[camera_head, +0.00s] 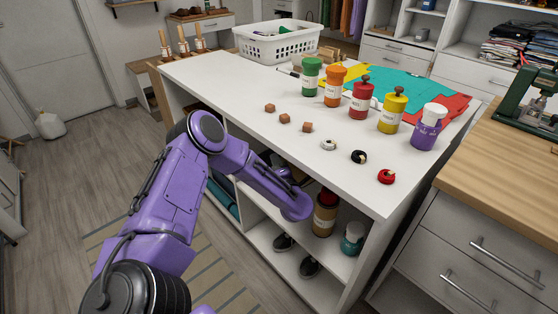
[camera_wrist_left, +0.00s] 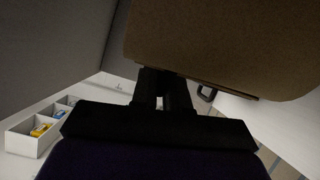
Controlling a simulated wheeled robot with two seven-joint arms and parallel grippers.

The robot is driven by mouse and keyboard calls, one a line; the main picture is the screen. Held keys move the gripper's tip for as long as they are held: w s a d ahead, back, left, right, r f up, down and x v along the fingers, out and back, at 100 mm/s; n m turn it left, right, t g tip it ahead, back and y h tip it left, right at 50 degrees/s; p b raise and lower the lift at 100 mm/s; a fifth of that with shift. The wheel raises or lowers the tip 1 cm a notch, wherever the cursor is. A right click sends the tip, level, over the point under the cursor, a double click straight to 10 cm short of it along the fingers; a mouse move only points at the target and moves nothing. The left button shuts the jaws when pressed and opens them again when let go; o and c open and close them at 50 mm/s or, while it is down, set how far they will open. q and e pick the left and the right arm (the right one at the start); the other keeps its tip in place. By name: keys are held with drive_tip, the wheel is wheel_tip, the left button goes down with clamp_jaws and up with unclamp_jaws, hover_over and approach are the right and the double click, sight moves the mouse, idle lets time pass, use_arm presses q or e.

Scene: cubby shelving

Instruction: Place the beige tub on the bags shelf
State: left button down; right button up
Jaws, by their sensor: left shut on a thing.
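In the left wrist view my left gripper (camera_wrist_left: 158,92) is shut on the tub, whose brown side (camera_wrist_left: 220,45) fills the upper right. The fingertips are hidden in the head view. I cannot tell which shelf is the bags shelf. My right gripper is not in view.
A teal jar (camera_head: 353,238) stands right of the tub. Dark shoes (camera_head: 309,267) lie on the shelf below. The white counter (camera_head: 240,85) above carries several coloured jars, small blocks and rings. A wooden-topped drawer unit (camera_head: 490,230) stands at right.

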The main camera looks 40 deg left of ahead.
use_arm(q)
wheel_tip(320, 180, down, 10)
drive_tip(key=b, duration=0.7)
drive_tip(key=shift+f+b, duration=0.25)
drive_tip(key=shift+b, duration=0.05)
drive_tip(key=shift+f+b, duration=0.35)
drive_tip(key=shift+f, duration=0.1)
drive_tip(key=c, duration=1.1)
unclamp_jaws()
drive_tip(key=shift+o, duration=0.2)
drive_tip(key=shift+s, duration=0.1)
drive_tip(key=shift+d, duration=0.1)
